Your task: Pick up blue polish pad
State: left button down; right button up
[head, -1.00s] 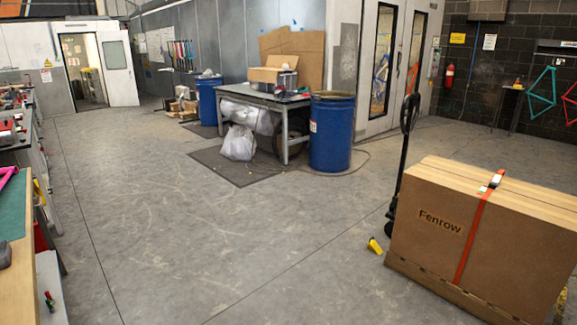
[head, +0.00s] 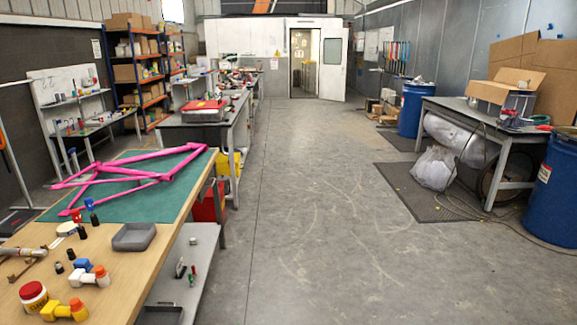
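No blue polish pad can be made out for certain. Small items with blue parts stand on the wooden workbench (head: 110,292) at the lower left. One is a white piece with a blue and orange top (head: 84,268) near the front. Another is a small dark bottle with a blue top (head: 90,204) by the green mat (head: 165,198). A red-and-blue item (head: 76,214) stands beside it. These are too small to identify surely. Neither of my grippers shows in the head view.
A pink bike frame (head: 130,176) lies on the mat. A grey tray (head: 134,237), a red-lidded jar (head: 33,297) and a yellow-orange piece (head: 66,311) share the bench. Open floor (head: 310,220) lies right of it. A grey table (head: 470,113) and blue drum (head: 558,190) stand at right.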

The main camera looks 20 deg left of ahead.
aim_at(81, 262)
jog(key=i+j+u, duration=0.2)
jog(key=i+u, duration=0.15)
jog(key=i, duration=0.6)
jog(key=i+l+u, duration=0.1)
jog(key=i+u, duration=0.2)
jog(key=i, duration=0.65)
jog(key=i+u, duration=0.3)
jog(key=i, duration=0.25)
jog(key=i+l+u, duration=0.15)
jog(key=i+u, duration=0.2)
jog(key=i, duration=0.2)
jog(key=i+l+u, duration=0.3)
jog(key=i, duration=0.2)
